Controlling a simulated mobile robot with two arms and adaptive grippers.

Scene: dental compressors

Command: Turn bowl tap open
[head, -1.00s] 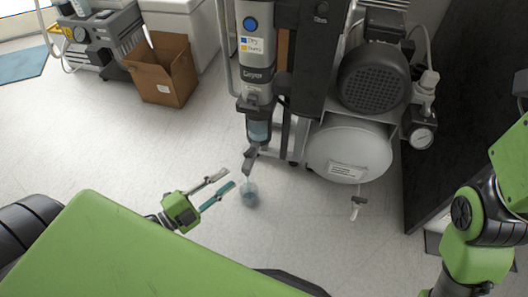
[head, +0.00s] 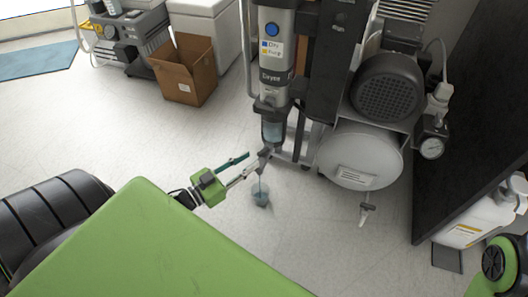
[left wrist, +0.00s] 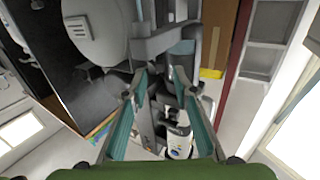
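The tap is hard to make out there. My right gripper is out of view.
A small cup (head: 260,195) with bluish content stands on the floor below the tap, a thin line running down to it. The white tank (head: 352,160) has its own tap (head: 365,211). A cardboard box (head: 185,72) stands at the left. Floor around the cup is clear.

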